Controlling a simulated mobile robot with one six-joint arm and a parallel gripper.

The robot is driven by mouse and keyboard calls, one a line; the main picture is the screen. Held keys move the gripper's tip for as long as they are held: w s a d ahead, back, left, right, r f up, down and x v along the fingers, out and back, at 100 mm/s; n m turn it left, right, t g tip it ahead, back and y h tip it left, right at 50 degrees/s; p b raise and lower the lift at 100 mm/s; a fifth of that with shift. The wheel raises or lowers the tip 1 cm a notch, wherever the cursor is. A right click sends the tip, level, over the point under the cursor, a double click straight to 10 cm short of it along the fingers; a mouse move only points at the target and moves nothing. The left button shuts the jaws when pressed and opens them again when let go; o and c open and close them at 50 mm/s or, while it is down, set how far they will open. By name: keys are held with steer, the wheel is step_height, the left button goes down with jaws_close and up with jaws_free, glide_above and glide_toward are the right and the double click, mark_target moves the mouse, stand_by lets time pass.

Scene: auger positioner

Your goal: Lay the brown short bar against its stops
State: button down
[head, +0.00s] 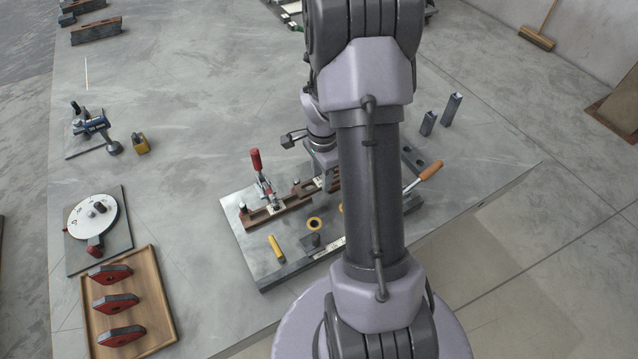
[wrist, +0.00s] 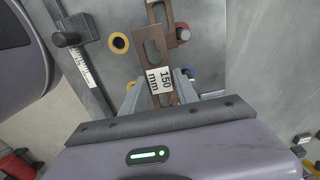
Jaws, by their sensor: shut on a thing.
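The brown short bar (wrist: 152,52), slotted and labelled 150 mm, is between the fingers of my gripper (wrist: 160,90) in the wrist view. The gripper is shut on it. The bar's far end lies close to another brown piece (wrist: 162,14); I cannot tell whether they touch. In the head view my gripper (head: 327,178) is low over the fixture plate (head: 241,238), largely hidden by my arm. A brown rail (head: 262,217) lies along the plate's back left. The stops cannot be made out clearly, nor can contact between bar and stops.
A red-handled toggle clamp (head: 258,170) stands at the plate's back left, an orange-handled one (head: 428,171) at its right. A wooden tray (head: 162,300) with red-and-black pieces stands left.

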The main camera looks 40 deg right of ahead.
mark_target(319, 179)
steer(key=f+b, duration=0.1)
steer(key=f, duration=0.1)
steer(key=w+f+b, duration=0.1)
steer(key=f, duration=0.1)
steer(key=shift+a, duration=0.15)
steer(key=shift+r, duration=0.15)
steer(key=shift+f+b, duration=0.3)
steer(key=shift+f, duration=0.15)
steer(key=c, duration=0.9)
jaws_free()
steer(key=shift+s, duration=0.1)
